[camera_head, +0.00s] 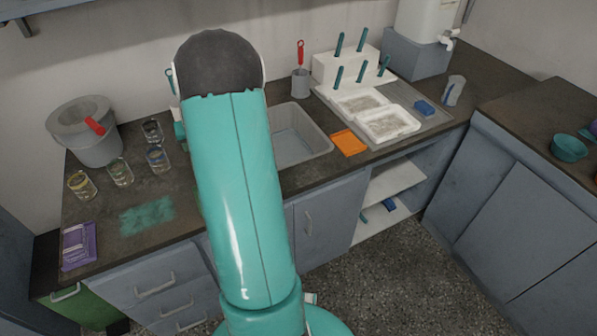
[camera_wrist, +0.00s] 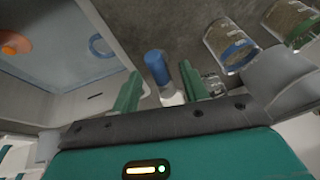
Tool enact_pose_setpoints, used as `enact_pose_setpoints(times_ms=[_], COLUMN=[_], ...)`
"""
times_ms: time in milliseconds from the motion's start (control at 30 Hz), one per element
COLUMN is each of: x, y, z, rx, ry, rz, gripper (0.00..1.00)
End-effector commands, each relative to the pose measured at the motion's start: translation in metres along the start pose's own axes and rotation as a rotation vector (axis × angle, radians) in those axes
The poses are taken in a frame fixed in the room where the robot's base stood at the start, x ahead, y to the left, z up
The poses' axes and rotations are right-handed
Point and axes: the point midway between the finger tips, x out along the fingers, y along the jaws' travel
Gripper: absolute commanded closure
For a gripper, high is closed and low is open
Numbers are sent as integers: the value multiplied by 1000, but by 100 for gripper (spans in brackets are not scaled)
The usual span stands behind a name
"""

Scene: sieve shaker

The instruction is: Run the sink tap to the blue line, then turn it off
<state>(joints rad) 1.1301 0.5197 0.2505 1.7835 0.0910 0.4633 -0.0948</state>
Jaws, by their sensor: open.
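The grey sink (camera_head: 318,142) is set in the dark counter, partly hidden by my teal arm in the head view. In the wrist view the sink (camera_wrist: 60,45) fills the upper left, with an orange round piece (camera_wrist: 14,43) and a blue ring (camera_wrist: 100,46) in it. I cannot tell the water level or make out a blue line for certain. My gripper (camera_wrist: 160,68) has its two green fingers apart. A blue-topped piece (camera_wrist: 155,64) with a pale body, possibly the tap handle, shows between them; contact is unclear. The spout is not clearly visible.
Several beakers (camera_head: 121,171) and a grey pot (camera_head: 94,140) stand on the left. A blue-banded beaker (camera_wrist: 230,46) is close right of my gripper in the wrist view. Right of the sink are an orange cloth (camera_head: 349,142), white trays (camera_head: 388,124) and a white rack (camera_head: 345,66).

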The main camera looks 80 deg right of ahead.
Motion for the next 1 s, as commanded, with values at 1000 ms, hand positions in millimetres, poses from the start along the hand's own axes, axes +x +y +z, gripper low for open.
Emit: enact_pose_setpoints(times_ms=[1000], x=[-130], y=[-1], z=[0], rx=[0], ry=[0], rz=[-2], gripper=[56])
